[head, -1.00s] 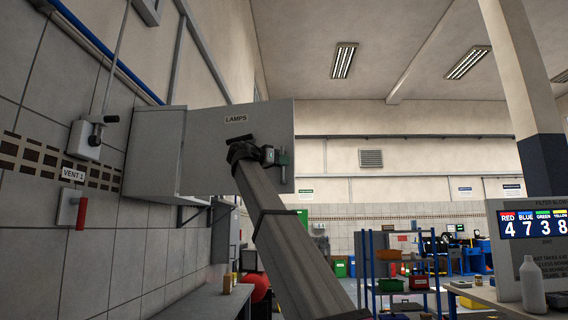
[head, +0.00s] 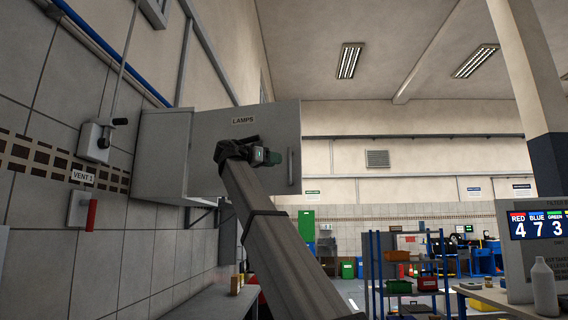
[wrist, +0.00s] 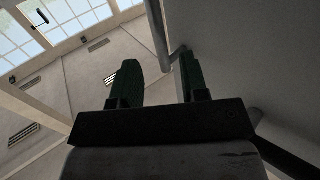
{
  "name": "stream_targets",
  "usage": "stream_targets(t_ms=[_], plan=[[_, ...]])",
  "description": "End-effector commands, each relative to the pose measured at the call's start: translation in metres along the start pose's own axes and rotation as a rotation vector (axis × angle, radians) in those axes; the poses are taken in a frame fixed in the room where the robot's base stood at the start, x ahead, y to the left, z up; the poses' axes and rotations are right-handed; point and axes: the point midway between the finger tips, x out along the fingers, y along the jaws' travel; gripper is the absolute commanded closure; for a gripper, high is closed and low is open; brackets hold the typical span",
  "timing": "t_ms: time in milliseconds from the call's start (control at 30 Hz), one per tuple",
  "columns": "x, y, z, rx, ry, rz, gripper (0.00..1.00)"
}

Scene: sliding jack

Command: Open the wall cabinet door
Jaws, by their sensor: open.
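The grey wall cabinet (head: 162,152) hangs on the tiled wall at the left in the head view. Its door (head: 270,125), labelled LAMPS, appears swung out from the wall; the inside is hidden. A vertical bar handle (head: 291,167) is near the door's right edge. My gripper (head: 262,156) is in front of the door, left of the handle and apart from it. In the wrist view its green fingers (wrist: 158,82) are open and empty. The handle (wrist: 157,28) shows beyond the fingertips, and the door surface (wrist: 255,60) is close on the right.
A VENT 1 switch with a red lever (head: 91,215) and a grey lever box (head: 94,142) are on the wall nearer me. A bench (head: 215,303) runs below the cabinet. A blue-framed shelf (head: 400,275) stands on the floor at the right.

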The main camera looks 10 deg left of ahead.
Motion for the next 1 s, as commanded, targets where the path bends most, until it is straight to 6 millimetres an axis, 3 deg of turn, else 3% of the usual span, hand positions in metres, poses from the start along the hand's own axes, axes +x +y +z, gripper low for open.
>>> stream_targets(t_ms=[100, 300, 867, 1000], plan=[[-0.020, 0.000, 0.000, 0.000, 0.000, -0.001, 0.59], [-0.037, 0.000, 0.000, 0.000, 0.000, 0.000, 0.59], [-0.039, 0.000, 0.000, 0.000, 0.000, 0.001, 0.59], [-0.034, -0.003, 0.012, -0.017, -0.008, -0.004, 0.59]])
